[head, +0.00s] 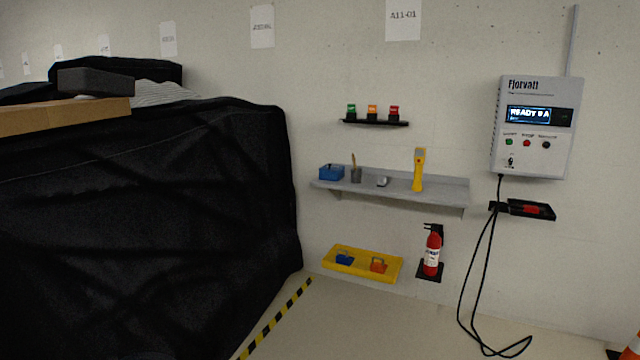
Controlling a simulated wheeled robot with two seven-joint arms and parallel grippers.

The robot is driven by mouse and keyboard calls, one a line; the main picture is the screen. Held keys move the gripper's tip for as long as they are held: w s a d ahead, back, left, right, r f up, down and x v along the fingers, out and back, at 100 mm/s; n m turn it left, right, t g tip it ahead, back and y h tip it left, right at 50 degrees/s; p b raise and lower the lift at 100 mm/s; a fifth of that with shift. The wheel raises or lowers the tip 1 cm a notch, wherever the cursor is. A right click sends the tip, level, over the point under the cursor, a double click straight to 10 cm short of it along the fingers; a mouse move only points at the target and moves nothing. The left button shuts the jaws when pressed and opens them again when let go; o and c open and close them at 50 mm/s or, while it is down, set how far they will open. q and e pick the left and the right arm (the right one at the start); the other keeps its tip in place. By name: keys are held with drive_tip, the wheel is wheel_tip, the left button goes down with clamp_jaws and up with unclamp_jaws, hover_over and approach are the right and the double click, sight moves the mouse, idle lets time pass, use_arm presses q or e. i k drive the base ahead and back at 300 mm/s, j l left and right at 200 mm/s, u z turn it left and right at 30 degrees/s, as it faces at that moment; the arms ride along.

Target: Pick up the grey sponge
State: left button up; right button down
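I cannot pick out a grey sponge for certain. A dark grey block (96,82) lies on top of a brown cardboard box (60,117) at the upper left; I cannot tell what it is. A small grey-white item (382,181) sits on the grey wall shelf (450,190), too small to identify. Beside it stand a grey cup (356,175) with a brown-handled tool in it, a blue bin (331,172) and a yellow handheld device (419,170). Neither of my grippers is in view.
A large black-covered cart (150,220) fills the left side. A yellow tray (350,265) and a fire extinguisher (432,253) are low at the wall. A wall box (533,125) hangs at right, with a black cable (475,270) reaching the floor. The floor at centre front is clear.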

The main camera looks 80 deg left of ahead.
sight(381, 182)
drive_tip(key=u, duration=2.4)
drive_tip(key=z, duration=1)
drive_tip(key=i+j+u, duration=0.3)
drive_tip(key=i, duration=0.45)
drive_tip(key=i+j+u, duration=0.3)
drive_tip(key=i, duration=0.5)
drive_tip(key=i+u, duration=0.3)
drive_tip(key=i, duration=1.35)
drive_tip(key=i+z, duration=0.1)
drive_tip(key=i, duration=0.8)
drive_tip(key=i+j, duration=0.15)
drive_tip(key=i, duration=0.7)
